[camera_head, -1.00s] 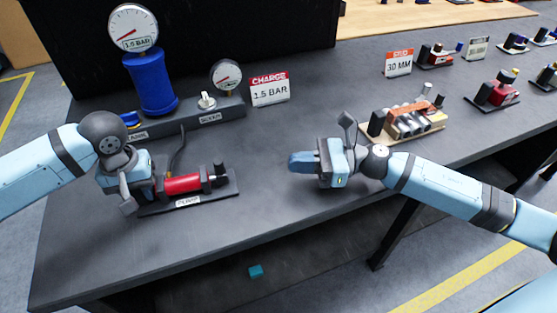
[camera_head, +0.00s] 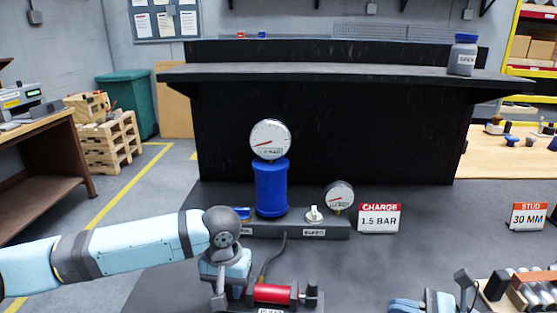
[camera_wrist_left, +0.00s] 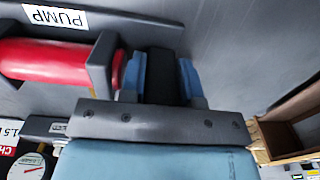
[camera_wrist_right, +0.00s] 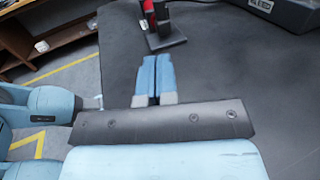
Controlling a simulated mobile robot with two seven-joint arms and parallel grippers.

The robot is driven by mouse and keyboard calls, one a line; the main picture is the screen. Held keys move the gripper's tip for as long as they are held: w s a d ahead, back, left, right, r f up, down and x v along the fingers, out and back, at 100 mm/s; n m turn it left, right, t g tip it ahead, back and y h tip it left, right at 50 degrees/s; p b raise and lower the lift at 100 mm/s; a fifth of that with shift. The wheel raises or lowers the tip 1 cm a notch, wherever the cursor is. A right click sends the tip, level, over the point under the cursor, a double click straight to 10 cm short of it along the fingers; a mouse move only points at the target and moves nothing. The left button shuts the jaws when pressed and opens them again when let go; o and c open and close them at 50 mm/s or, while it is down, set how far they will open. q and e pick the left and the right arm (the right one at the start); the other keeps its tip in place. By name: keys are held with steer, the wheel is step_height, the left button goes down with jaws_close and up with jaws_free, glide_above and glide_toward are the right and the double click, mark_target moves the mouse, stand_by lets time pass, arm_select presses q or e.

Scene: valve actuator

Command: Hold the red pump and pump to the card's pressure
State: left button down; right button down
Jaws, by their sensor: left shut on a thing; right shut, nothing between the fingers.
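The red pump (camera_head: 273,293) lies on the dark bench, at the lower edge of the head view; it also shows in the left wrist view (camera_wrist_left: 45,62) beside its PUMP label. My left gripper (camera_wrist_left: 160,78) is shut on a dark block at the pump's end. My right gripper (camera_wrist_right: 153,80) is shut and empty, apart from the pump; only part of it shows in the head view. The CHARGE card (camera_head: 379,217) reads 1.5 BAR. A large gauge (camera_head: 270,139) tops a blue cylinder (camera_head: 271,188); its red needle points lower left.
A smaller gauge (camera_head: 339,196) and a grey knob (camera_head: 314,214) sit on the long base beside the cylinder. A hose (camera_head: 272,258) runs from the base toward the pump. A STUD card (camera_head: 528,216) and a clamp assembly (camera_head: 525,290) stand to the right.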

mark_target(314, 288)
stand_by(0.5)
